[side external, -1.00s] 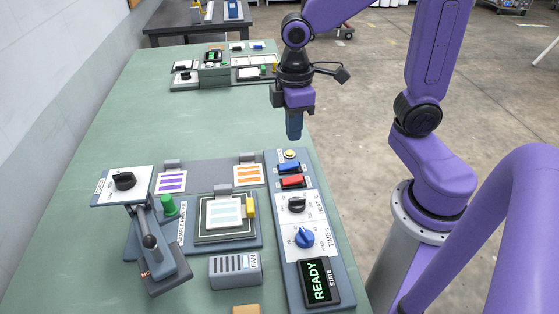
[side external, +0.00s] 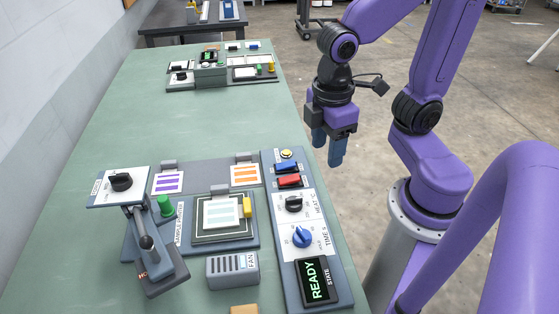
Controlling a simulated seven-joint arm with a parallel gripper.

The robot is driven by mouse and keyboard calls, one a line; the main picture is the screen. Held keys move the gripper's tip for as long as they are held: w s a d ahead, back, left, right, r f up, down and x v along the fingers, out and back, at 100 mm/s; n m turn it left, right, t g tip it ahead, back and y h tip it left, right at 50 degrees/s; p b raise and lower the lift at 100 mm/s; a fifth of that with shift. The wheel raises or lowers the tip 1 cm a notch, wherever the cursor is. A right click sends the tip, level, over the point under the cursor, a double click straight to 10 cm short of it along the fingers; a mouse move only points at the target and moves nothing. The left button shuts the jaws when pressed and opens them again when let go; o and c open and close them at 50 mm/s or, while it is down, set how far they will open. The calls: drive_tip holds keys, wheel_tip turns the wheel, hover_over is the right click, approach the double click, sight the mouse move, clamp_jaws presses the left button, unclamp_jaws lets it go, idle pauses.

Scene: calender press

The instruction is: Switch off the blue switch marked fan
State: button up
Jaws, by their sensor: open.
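The blue rocker switch (side external: 286,168) sits near the top of the grey control panel (side external: 335,290), just above a red rocker switch (side external: 288,181). The small lettering beside the blue switch is too small to read, and I cannot tell which way it is tipped. My gripper (side external: 328,160) is open and empty, with two blue fingers pointing down. It hangs to the right of the panel in the picture, apart from the switches. A grey vented box (side external: 232,270) marked FAN stands left of the panel's lower part.
The panel also has a yellow button (side external: 286,154), a black knob (side external: 294,204), a blue knob (side external: 302,237) and a display (side external: 317,281) reading READY. A press with a lever (side external: 147,241) stands at left.

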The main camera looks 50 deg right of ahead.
drive_tip(key=w+a+m+g+h, duration=0.1)
drive_tip(key=w+h, duration=0.1)
drive_tip(key=w, duration=0.8)
drive_tip(key=m+g, duration=0.2)
approach(283, 165)
drive_tip(key=shift+h, duration=0.3)
drive_tip(key=x, duration=0.7)
drive_tip(key=shift+s+a+f, duration=0.15)
drive_tip(key=shift+f, duration=0.25)
